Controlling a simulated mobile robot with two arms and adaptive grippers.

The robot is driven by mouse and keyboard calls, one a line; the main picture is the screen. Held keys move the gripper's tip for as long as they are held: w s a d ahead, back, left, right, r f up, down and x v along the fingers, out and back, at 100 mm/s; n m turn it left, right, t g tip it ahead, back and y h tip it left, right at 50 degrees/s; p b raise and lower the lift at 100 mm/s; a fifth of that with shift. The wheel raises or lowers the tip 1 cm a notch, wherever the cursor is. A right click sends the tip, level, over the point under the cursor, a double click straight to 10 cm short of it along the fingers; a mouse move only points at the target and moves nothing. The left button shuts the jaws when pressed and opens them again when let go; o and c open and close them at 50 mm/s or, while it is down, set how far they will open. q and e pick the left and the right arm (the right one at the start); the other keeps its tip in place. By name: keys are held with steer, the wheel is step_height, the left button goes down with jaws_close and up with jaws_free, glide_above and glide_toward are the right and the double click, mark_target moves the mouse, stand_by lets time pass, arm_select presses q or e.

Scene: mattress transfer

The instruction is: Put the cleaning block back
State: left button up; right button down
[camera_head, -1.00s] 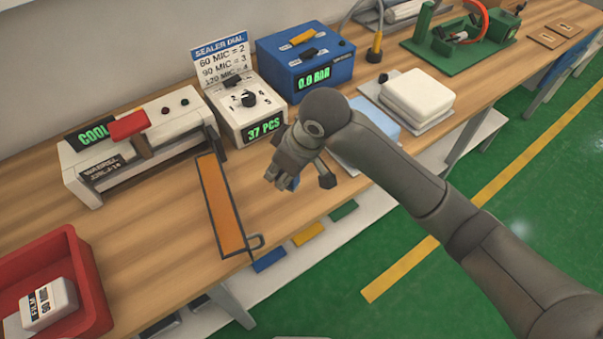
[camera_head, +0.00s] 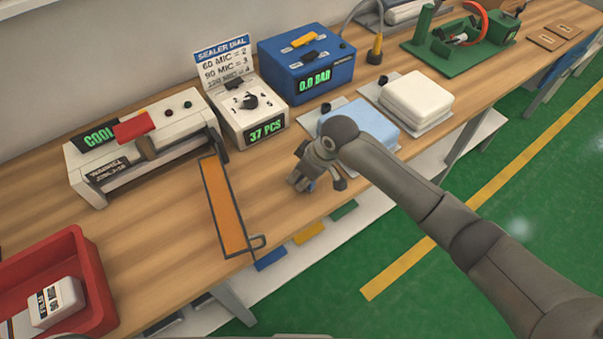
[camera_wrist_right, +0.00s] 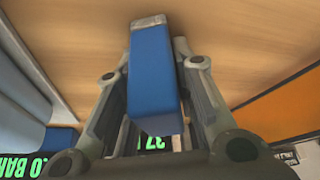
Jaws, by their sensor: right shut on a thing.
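The cleaning block (camera_wrist_right: 152,75), a blue bar with a grey end, is between the fingers of my right gripper (camera_wrist_right: 156,50) in the right wrist view. The fingers are shut on it, one on each side, and its grey end points away from the wrist. In the head view my right gripper (camera_head: 318,180) is over the wooden bench (camera_head: 280,200), right of the orange strip and in front of the counter box. The block is mostly hidden there by the gripper. I cannot tell whether it touches the bench. My left gripper is not in view.
The white sealer (camera_head: 150,145) with its orange strip (camera_head: 222,205) stands left. The 37 PCS box (camera_head: 245,110) and blue 0.0 BAR box (camera_head: 305,65) stand behind. Light blue (camera_head: 362,120) and white pads (camera_head: 418,95) lie right. A red tray (camera_head: 85,260) is front left.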

steer(key=shift+f, duration=0.1)
steer(key=c, duration=1.2)
jaws_free()
steer(key=v, duration=1.2)
steer(key=shift+b, duration=0.35)
steer(key=shift+s, duration=0.15)
